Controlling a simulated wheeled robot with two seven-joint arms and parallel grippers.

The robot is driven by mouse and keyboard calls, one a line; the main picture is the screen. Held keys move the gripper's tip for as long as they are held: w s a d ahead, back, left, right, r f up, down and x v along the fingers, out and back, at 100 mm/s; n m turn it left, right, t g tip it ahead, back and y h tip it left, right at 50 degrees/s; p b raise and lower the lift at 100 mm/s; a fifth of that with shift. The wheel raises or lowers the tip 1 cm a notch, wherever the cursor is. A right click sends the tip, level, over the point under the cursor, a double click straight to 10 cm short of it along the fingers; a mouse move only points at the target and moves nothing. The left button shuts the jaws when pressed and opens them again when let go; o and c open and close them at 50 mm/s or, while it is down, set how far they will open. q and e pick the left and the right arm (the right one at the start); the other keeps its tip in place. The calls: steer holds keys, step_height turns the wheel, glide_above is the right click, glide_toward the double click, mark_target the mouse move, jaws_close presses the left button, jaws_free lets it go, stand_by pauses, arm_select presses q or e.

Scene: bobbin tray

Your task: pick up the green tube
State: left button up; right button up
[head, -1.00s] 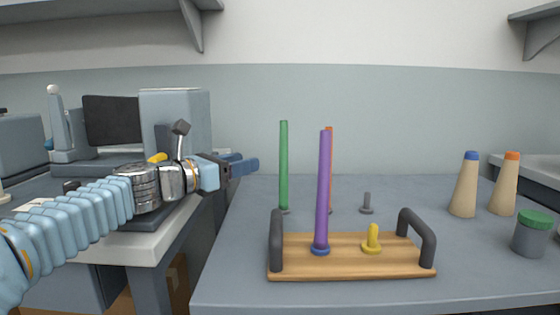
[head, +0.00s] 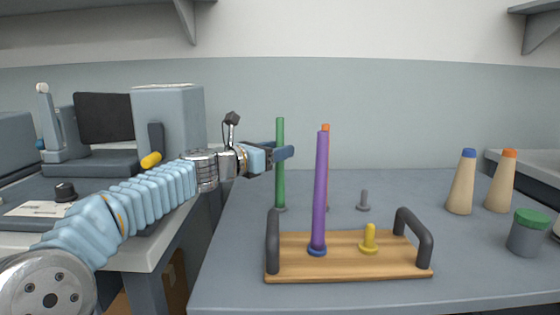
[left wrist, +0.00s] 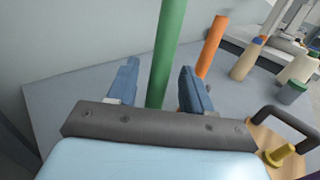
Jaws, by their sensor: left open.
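The green tube (head: 281,160) stands upright on the table behind the wooden tray, and it also shows in the left wrist view (left wrist: 167,50). My left gripper (head: 284,152) is open at the tube's upper half. In the left wrist view the tube appears between the two blue fingers (left wrist: 160,88), with a gap on each side. Whether the tube is fully within the jaws is hard to tell. My right gripper is not in view.
A purple tube (head: 320,190) stands on the wooden tray (head: 345,272), near a yellow peg (head: 369,238). An orange tube (head: 326,128) stands behind it, close to the green one. Cones (head: 462,185) and a green-lidded jar (head: 529,235) are at right.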

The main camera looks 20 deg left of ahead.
arm_select(q)
steer(key=shift+x, duration=0.8)
jaws_close()
